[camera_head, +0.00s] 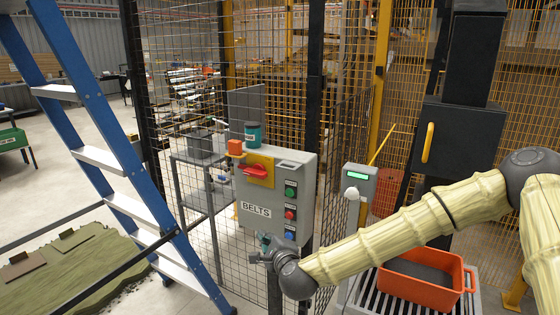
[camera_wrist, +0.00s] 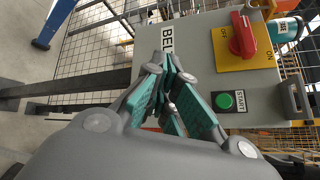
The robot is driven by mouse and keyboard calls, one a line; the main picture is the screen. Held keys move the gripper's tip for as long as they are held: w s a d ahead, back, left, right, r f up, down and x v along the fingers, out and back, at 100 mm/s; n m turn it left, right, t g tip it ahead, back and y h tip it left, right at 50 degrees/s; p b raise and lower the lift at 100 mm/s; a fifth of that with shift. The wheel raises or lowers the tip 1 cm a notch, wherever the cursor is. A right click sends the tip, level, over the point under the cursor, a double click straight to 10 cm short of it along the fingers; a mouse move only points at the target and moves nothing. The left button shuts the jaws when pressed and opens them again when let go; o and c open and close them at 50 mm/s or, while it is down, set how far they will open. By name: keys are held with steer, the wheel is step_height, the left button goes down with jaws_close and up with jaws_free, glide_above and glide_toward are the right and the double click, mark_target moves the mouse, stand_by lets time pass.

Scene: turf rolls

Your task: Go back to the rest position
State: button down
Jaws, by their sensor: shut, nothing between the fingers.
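My gripper (camera_head: 264,248) is at the end of my arm, in front of the lower left part of a grey control box marked BELTS (camera_head: 257,209). In the wrist view my gripper (camera_wrist: 168,72) has its teal-padded fingers drawn together at the tips, with nothing between them. The box (camera_wrist: 200,70) lies just beyond the fingers; I cannot tell whether they touch it. It carries a red rotary switch (camera_head: 256,171) on a yellow plate, a green START button (camera_head: 291,190), a red button (camera_head: 290,214) and a blue button (camera_head: 290,235).
Black mesh fencing (camera_head: 185,120) runs around the box. A blue ladder (camera_head: 110,150) leans at the left beside a green turf slab (camera_head: 70,265). An orange crate (camera_head: 425,275) sits on rollers below my arm. A grey device with a green display (camera_head: 358,178) stands right of the box.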

steer(key=s+d+f+n+g, duration=0.2)
steer(key=s+f+n+g, duration=0.15)
steer(key=s+f, duration=0.55)
steer(key=s+d+f+n+g+h, duration=0.15)
steer(key=s+f+n, duration=0.25)
steer(key=s+f, duration=0.5)
steer(key=s+d+f+n+g+y, duration=0.15)
steer(key=s+f+n+g, duration=0.35)
steer(key=f, duration=0.7)
steer(key=s+d+f+n+g+h, duration=0.2)
steer(key=s+d+f+n, duration=0.1)
steer(key=s+d, duration=0.7)
steer(key=s+d+f+n+g+h, duration=0.2)
steer(key=s+d, duration=0.8)
steer(key=s, duration=0.5)
step_height(320, 180, down, 3)
steer(key=shift+d+f+n+g+h, duration=0.25)
steer(key=shift+n+h, duration=0.45)
steer(key=shift+n, duration=0.35)
steer(key=shift+s+d, duration=0.1)
